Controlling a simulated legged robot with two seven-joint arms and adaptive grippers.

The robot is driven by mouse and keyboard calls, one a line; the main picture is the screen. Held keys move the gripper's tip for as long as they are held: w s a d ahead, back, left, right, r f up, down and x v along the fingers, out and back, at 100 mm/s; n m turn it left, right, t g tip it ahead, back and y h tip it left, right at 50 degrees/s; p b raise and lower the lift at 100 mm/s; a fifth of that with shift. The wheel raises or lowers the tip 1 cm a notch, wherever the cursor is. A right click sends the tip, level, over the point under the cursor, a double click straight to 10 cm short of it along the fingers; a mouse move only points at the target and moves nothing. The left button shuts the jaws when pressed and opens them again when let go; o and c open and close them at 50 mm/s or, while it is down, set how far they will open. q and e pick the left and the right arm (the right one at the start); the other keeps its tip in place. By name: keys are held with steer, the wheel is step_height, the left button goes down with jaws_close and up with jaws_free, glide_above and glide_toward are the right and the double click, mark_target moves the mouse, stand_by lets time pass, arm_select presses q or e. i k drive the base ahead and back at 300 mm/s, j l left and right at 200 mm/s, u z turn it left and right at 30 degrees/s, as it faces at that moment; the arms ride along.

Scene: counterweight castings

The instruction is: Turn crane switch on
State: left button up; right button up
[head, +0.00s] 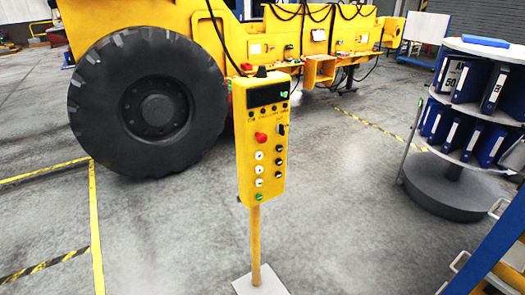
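A yellow control box (268,212) stands upright on a yellow post (255,245) in the middle of the head view. Its front has a dark display (266,94) at the top and a row of small dark knobs or lamps below it. A black switch knob (282,129) sits at the upper right of the panel, beside a red button (261,138). White buttons (259,169) run down the left, black ones (279,161) down the right, and a green button (259,196) is at the bottom left. I cannot read the labels or the knob's setting. Neither gripper is in view.
A yellow vehicle with a large black tyre (150,103) stands behind the box. A round rack (480,112) with blue binders is at the right. A blue-framed cart (500,240) fills the lower right corner. The grey floor around the post is clear, with yellow lines at the left.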

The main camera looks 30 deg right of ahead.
mark_target(280, 128)
steer(key=z, duration=1.05)
